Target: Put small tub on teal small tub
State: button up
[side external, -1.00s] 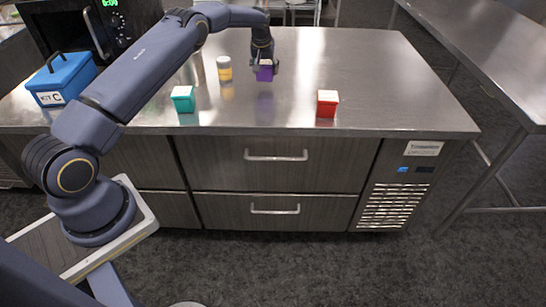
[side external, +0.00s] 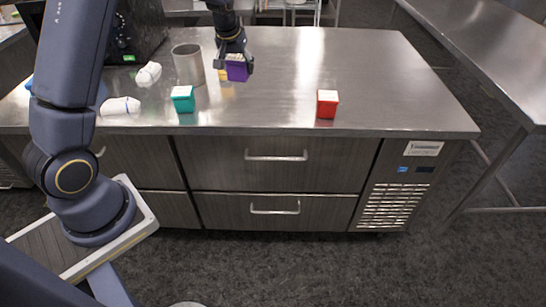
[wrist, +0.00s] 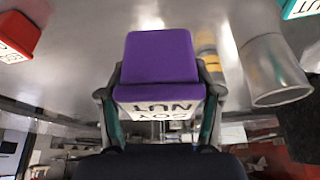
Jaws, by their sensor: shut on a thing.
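My gripper (side external: 234,66) is shut on the purple small tub (side external: 237,72), which has a white label end. In the wrist view the purple tub (wrist: 160,58) sits between the fingers, its label reading "SOY NUT" upside down. The tub appears held above the counter, to the right of and beyond the teal small tub in the side view. The teal small tub (side external: 183,104) stands on the counter with a pale top. It also shows at the upper right edge of the wrist view (wrist: 301,8). The two tubs are apart.
A metal cylinder (side external: 188,66) stands behind the teal tub. A yellow-and-grey jar (wrist: 208,55) is close beside the held tub. A red tub (side external: 327,108) stands to the right. White objects (side external: 120,106) (side external: 148,73) lie left. The counter's right side is clear.

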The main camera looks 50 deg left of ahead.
jog(key=s+a+r, duration=0.2)
jog(key=s+r, duration=0.1)
jog(key=s, duration=0.7)
jog(key=s+a+r, duration=0.2)
jog(key=s+r, duration=0.1)
jog(key=s, duration=0.7)
jog(key=n, duration=0.2)
send_near(183, 88)
jog(key=shift+w+f+y, duration=0.25)
jog(key=shift+w+y, duration=0.15)
jog(key=shift+w, duration=0.1)
jog(key=shift+w+a+f, duration=0.25)
jog(key=shift+w+f, duration=0.05)
jog(key=shift+f, duration=0.1)
jog(key=shift+w+a+f, duration=0.1)
jog(key=shift+w+f, duration=0.05)
jog(key=shift+f, duration=1.6)
jog(key=o, duration=1.3)
jog(key=shift+f, duration=0.2)
